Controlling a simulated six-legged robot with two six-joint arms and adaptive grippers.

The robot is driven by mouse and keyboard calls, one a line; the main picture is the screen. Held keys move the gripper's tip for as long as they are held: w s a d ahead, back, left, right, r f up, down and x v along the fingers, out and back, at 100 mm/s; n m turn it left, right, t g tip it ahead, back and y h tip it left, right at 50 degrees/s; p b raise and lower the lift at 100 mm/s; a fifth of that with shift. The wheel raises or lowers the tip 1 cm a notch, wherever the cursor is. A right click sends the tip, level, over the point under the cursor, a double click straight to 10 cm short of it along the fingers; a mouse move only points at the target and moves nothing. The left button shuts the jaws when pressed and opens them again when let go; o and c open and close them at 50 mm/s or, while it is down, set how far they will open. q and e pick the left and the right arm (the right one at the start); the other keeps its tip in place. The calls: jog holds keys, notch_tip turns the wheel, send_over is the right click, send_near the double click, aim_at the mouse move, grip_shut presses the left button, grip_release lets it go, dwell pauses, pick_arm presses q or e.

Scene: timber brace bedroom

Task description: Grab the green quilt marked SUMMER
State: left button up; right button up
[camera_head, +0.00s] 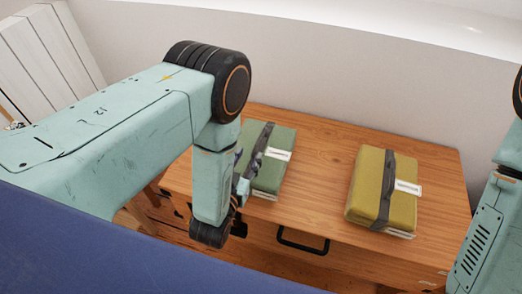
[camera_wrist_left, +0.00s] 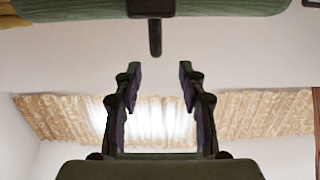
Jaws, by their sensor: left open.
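A green folded quilt (camera_head: 271,172) lies on the wooden chest, with a dark strap around it and a white label too small to read. My left gripper (camera_head: 241,184) is beside its left side in the head view, partly hidden by my own wrist. In the left wrist view the green quilt (camera_wrist_left: 230,8) fills the top edge, with a dark strap piece (camera_wrist_left: 155,36) hanging from it. The left gripper's fingers (camera_wrist_left: 157,72) are spread, with nothing between them, and the strap piece's end is just above the gap. My right gripper is out of view.
An olive-yellow quilt (camera_head: 368,185) with a grey strap and white label lies to the right on the same wooden chest (camera_head: 322,160). The chest top between them is clear. A wall stands behind. A dark drawer handle (camera_head: 302,243) is on the front. A blue surface (camera_head: 90,250) fills the lower left.

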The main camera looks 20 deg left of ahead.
aim_at(258, 141)
pick_arm(q)
jog(key=shift+w+d+r, duration=0.15)
jog(key=w, duration=0.2)
jog(key=w+f+b, duration=0.1)
jog(key=w, duration=0.2)
jog(key=shift+w+d+f+b, duration=0.3)
jog(key=shift+w+f+b, duration=0.05)
jog(key=shift+b, duration=0.05)
jog(key=shift+w, duration=0.4)
jog(key=shift+w+a+f, duration=0.1)
jog(key=shift+w+a, duration=0.05)
jog(key=shift+w, duration=0.25)
jog(key=shift+s, duration=0.1)
jog(key=c, duration=0.3)
grip_shut()
jog(key=shift+r, duration=0.2)
